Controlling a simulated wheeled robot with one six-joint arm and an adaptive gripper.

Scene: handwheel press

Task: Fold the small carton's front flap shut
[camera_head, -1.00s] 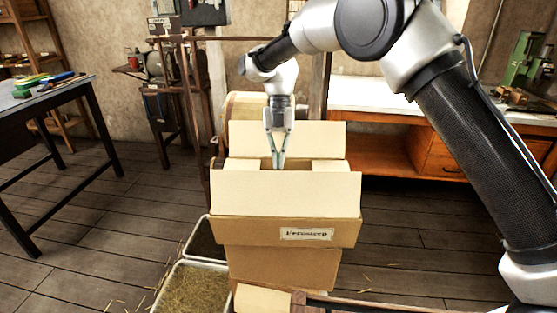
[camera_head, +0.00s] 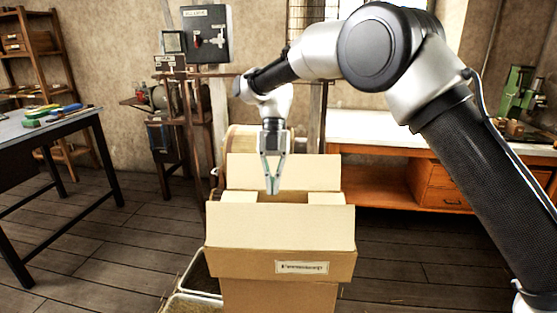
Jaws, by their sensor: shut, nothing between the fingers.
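The small carton (camera_head: 240,263) is brown with a white label (camera_head: 301,267) on its front. A back flap (camera_head: 285,172) also stands up behind the opening. Cream pieces at the left (camera_head: 239,197) and right (camera_head: 325,198) of the opening look like side flaps folded in. My gripper (camera_head: 272,190) points down, its fingertips together and empty. In the picture it is in front of the back flap and just above the front flap's top edge. The carton's inside is mostly hidden by the front flap.
A brown box-like support (camera_head: 278,297) is under the carton. A workbench (camera_head: 375,130) is behind right, and a table with tools (camera_head: 40,123) at left.

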